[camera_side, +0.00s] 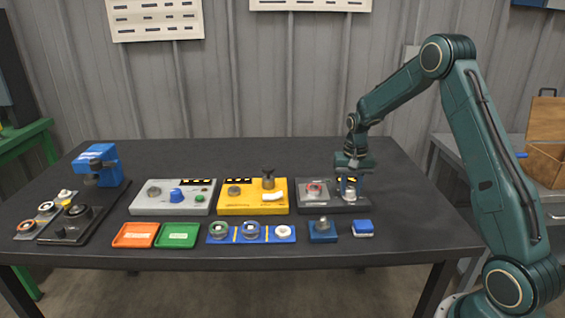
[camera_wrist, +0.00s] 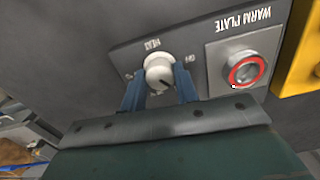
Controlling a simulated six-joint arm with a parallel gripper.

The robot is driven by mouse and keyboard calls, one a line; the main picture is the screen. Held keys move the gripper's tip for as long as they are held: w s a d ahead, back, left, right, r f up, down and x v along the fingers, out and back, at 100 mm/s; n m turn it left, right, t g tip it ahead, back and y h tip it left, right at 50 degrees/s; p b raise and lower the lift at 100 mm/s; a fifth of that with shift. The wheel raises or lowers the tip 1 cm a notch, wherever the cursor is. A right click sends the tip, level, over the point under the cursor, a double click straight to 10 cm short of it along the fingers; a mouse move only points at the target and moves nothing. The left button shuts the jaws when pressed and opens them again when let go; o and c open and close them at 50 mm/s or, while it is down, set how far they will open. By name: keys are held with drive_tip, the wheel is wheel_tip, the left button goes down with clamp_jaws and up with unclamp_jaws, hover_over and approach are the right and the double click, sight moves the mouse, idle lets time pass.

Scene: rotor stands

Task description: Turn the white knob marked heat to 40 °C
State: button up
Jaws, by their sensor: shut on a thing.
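The white knob (camera_wrist: 159,72) marked HEAT sits on the dark warm plate panel (camera_wrist: 200,45) in the wrist view. A small dark mark shows on its face, toward the lower right in that view. My gripper (camera_wrist: 160,86) has one blue finger on each side of the knob and is shut on it. The scale print around the knob is too small and partly covered, so I cannot read the setting.
A red-ringed round part (camera_wrist: 246,69) sits on a grey plate beside the knob. The yellow unit (camera_side: 253,208) stands just left of the warm plate unit. The table's right side is clear.

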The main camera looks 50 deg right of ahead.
sight(350, 189)
drive_tip(key=shift+r+m, duration=0.1)
drive_tip(key=shift+m, duration=0.3)
drive_tip(key=o, duration=1)
drive_tip(key=shift+r, duration=0.1)
wheel_tip(350, 189, up, 14)
drive_tip(key=shift+f, duration=0.2)
idle(0.4)
